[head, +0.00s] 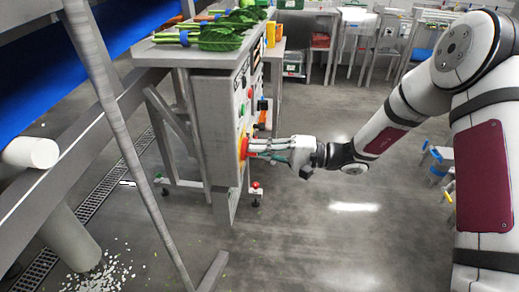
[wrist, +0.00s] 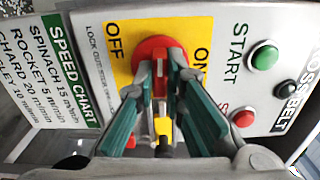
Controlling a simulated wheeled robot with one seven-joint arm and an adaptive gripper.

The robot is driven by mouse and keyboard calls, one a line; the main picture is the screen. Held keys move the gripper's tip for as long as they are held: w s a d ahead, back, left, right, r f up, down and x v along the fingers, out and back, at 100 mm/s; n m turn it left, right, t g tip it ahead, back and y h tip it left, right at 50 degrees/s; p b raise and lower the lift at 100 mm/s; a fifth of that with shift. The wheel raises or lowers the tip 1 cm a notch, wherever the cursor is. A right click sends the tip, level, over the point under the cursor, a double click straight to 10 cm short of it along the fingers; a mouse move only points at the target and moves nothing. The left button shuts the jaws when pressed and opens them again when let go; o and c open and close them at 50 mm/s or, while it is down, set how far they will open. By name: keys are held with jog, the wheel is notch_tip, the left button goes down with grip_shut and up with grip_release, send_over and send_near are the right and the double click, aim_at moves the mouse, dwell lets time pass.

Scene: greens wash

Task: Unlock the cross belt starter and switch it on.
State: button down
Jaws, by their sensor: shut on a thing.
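The cross belt starter panel shows in the wrist view with a yellow plate (wrist: 112,72) marked OFF on the left and ON on the right. A red rotary knob (wrist: 152,46) sits on the plate. My gripper (wrist: 160,75) has its fingers shut on the knob, hiding much of it. A small yellow and black piece (wrist: 163,127) shows between the fingers; I cannot tell whether it is a lock. In the head view my gripper (head: 262,148) reaches from the right to the side of the control cabinet (head: 212,115).
A green START button (wrist: 264,57), a red button (wrist: 242,116) and a black CROSS-BELT label (wrist: 286,118) are right of the knob. A speed chart (wrist: 52,75) is on the left. Leafy greens (head: 222,38) lie on top of the cabinet. The floor (head: 340,225) below my arm is clear.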

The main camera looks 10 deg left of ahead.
jog(key=shift+m+p, duration=4.35)
jog(key=shift+m, duration=4.35)
jog(key=shift+f, duration=0.1)
jog(key=c, duration=1.7)
grip_release()
jog(key=shift+o, duration=0.2)
jog(key=shift+d, duration=0.1)
jog(key=d, duration=1.2)
jog(key=shift+s, duration=0.2)
